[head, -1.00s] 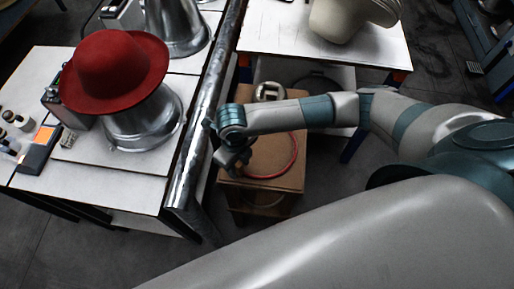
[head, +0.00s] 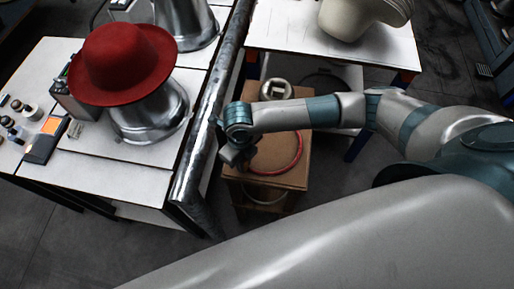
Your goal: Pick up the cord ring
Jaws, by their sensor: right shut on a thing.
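The cord ring (head: 298,153) is a thin red loop on top of a brown wooden stand (head: 296,180). My right arm reaches in from the right. My right gripper (head: 236,166) is at the left edge of the stand top, at the left side of the ring, and is shut on the ring there. The fingers are dark and small, and the held part of the ring is hidden by them. My left gripper is not in view.
A red hat (head: 122,62) sits on a metal form on the white table (head: 120,195) at the left. A metal pipe (head: 208,125) runs along that table's edge, close to my right gripper. A second white table (head: 285,35) with a cream form (head: 350,18) stands behind.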

